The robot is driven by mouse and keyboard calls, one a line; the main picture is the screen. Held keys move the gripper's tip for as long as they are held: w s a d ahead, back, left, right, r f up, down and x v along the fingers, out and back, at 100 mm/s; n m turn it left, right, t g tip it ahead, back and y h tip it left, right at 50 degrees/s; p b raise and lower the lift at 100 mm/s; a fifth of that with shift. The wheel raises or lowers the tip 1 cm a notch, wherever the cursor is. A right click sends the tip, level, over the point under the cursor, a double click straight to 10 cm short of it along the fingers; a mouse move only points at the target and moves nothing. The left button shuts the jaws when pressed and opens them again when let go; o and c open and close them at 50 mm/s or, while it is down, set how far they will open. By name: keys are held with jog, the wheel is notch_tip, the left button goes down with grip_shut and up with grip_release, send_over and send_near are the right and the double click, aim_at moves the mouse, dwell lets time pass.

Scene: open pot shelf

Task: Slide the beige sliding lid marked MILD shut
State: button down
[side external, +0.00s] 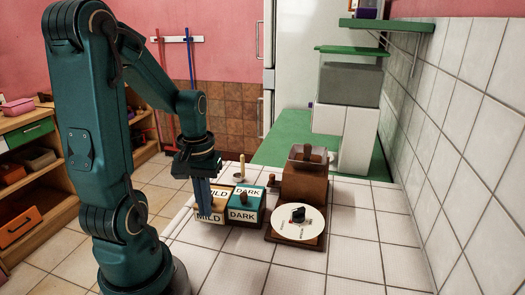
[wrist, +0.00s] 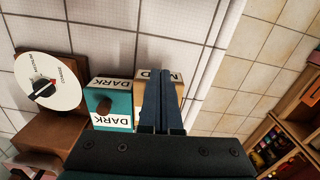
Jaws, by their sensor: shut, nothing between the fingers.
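The beige box marked MILD (side external: 217,194) stands at the left end of the row on the tiled counter. It carries one label on top and one on its front. In the wrist view its MILD label (wrist: 176,76) is partly covered by my fingers, with beige sides showing beside them. My gripper (side external: 203,207) points down with its blue fingers together and empty, at the left part of this box; it also shows in the wrist view (wrist: 164,72). Whether the fingers touch the lid, and how far the lid stands open, I cannot tell.
A teal box marked DARK (side external: 243,215) with a brown knob stands right beside it. Further right are a white dial (side external: 298,222) on a brown base and a brown box (side external: 304,181). The counter's front is clear. A tiled wall bounds the right.

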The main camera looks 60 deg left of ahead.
jog(key=shift+w+a, duration=0.15)
jog(key=shift+a, duration=0.05)
dwell(0.5)
jog(key=shift+w+a, duration=0.45)
jog(key=shift+a, duration=0.1)
jog(key=shift+w+a, duration=0.1)
jog(key=shift+s+d, duration=0.5)
jog(key=shift+d, duration=0.1)
jog(key=shift+r, duration=2.5)
